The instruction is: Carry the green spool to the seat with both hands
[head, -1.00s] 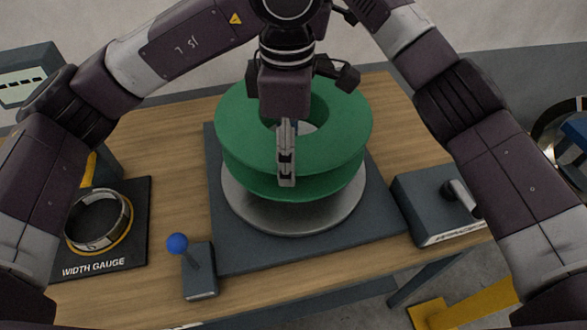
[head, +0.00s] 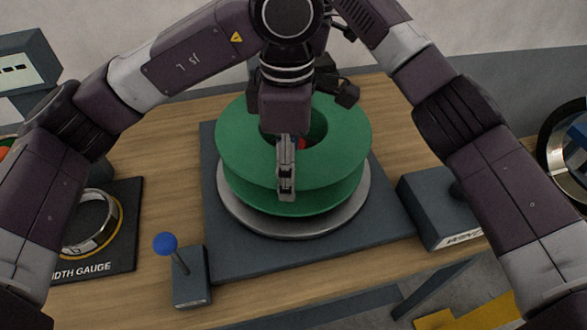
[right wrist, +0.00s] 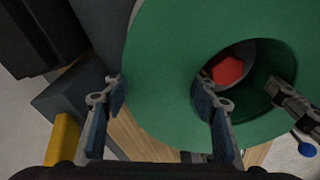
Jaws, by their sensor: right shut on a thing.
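The green spool (head: 340,160) is level above the grey metal disc (head: 357,212) of the seat, in the middle of the head view. Whether it touches the disc I cannot tell. A red piece shows inside the spool's bore in the right wrist view (right wrist: 227,69). My left gripper (head: 286,178) hangs at the spool's near side, one finger in front of the green wall; its jaw gap is hidden. My right gripper (right wrist: 160,102) is shut on the spool's wall, one finger outside the rim and one at the bore. In the head view it is mostly hidden.
A dark square plate (head: 230,240) lies under the disc. A lever with a blue knob (head: 165,244) stands front left, the width gauge (head: 110,245) beyond it. A dark grey box (head: 435,220) stands at the right. Bare wood shows at the front left.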

